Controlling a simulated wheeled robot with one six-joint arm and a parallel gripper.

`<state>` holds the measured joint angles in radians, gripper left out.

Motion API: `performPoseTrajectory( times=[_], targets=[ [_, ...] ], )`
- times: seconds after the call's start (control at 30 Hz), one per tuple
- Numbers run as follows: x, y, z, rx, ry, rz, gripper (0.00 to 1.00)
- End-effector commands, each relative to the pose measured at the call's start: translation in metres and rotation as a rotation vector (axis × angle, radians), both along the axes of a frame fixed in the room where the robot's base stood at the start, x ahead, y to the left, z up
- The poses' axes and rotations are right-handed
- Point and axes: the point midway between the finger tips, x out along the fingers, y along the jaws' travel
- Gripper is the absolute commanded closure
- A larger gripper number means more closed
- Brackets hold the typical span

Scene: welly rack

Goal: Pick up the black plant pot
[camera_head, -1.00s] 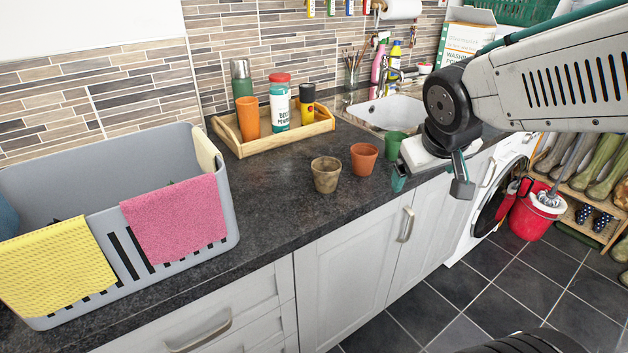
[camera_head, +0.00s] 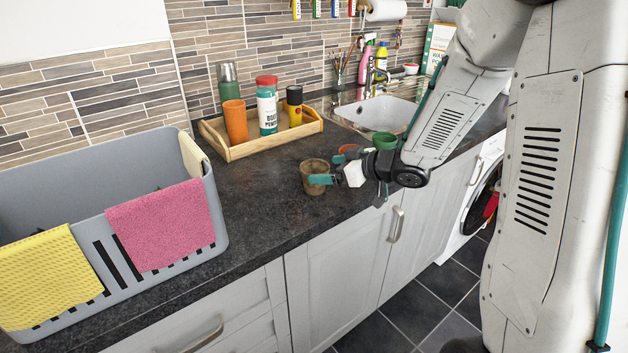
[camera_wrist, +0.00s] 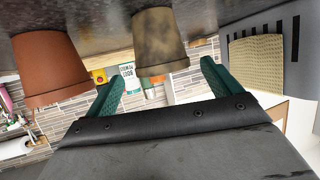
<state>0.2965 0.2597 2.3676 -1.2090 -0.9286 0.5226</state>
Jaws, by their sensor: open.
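I see no plant pot that is plainly black. A mottled grey-brown pot (camera_head: 311,186) stands upright on the dark worktop, and it also shows upside down in the wrist view (camera_wrist: 160,42). My gripper (camera_head: 335,166) is open and empty, low over the worktop at this pot's right side. In the wrist view the teal fingers (camera_wrist: 164,72) point towards the pot, one on each side of its rim; I cannot tell whether they touch it. A terracotta pot (camera_wrist: 50,68) stands beside it, mostly hidden behind my gripper in the head view. A green pot (camera_head: 384,140) stands further right.
A wooden tray (camera_head: 262,145) with several containers stands behind the pots. A grey basket (camera_head: 75,190) with pink and yellow cloths stands at left. The sink (camera_head: 385,115) is at the back right. The worktop between basket and pots is clear.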

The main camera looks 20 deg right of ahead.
Motion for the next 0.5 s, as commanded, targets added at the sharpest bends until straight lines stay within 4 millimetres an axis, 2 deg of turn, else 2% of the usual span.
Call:
performPoseTrajectory(
  times=[0.23, 0.33, 0.5],
  targets=[
    [0.021, 0.021, -0.021, 0.000, 0.003, 0.002, 0.10],
    [0.031, 0.027, -0.025, -0.002, 0.001, 0.001, 0.10],
    [0.036, 0.030, -0.027, -0.001, -0.001, -0.003, 0.10]
  ],
)
